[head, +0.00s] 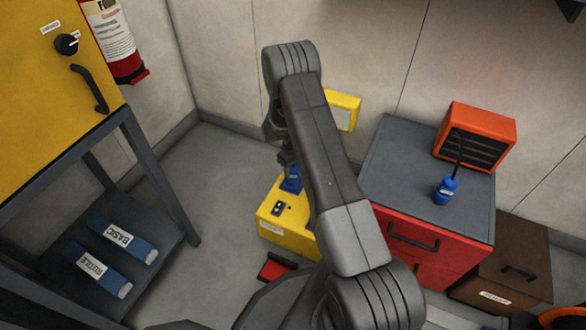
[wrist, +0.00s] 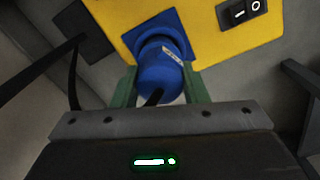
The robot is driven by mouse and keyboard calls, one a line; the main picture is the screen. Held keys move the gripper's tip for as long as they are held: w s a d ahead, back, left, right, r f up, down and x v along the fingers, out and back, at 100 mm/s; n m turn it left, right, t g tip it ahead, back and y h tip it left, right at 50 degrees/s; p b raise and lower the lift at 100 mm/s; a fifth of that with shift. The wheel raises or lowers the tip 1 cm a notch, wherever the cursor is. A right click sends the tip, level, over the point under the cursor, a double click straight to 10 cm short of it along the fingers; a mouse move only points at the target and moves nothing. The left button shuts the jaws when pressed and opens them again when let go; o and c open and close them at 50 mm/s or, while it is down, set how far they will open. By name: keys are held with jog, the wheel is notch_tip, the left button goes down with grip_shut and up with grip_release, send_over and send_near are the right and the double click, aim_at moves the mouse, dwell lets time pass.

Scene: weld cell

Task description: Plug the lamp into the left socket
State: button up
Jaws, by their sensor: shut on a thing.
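My gripper (wrist: 160,88) is shut on a blue plug (wrist: 160,70), with a green finger on each side. A black cable comes out of the plug's near end. The plug's far end meets a blue socket (wrist: 142,32) on the yellow power box (wrist: 115,14); I cannot tell how deep it sits. In the head view the plug (head: 291,180) is at the top of the yellow box (head: 300,239), partly hidden by my arm. A yellow lamp (head: 345,108) with a pale panel shows behind my arm, partly hidden. No other socket is clearly visible.
A black rocker switch (wrist: 241,11) is on the box. A dark shelf (head: 165,226) stands left, with blue packs. A red object (head: 276,267) lies before the box.

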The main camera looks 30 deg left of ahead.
jog(key=shift+f+b, duration=0.45)
jog(key=shift+f, duration=0.1)
jog(key=o, duration=0.8)
jog(key=shift+o, duration=0.2)
jog(key=shift+r+p, duration=2.6)
jog(key=shift+r, duration=2.9)
jog(key=shift+f, duration=0.1)
notch_tip(320, 180, down, 8)
jog(key=b, duration=0.4)
jog(key=shift+f, duration=0.15)
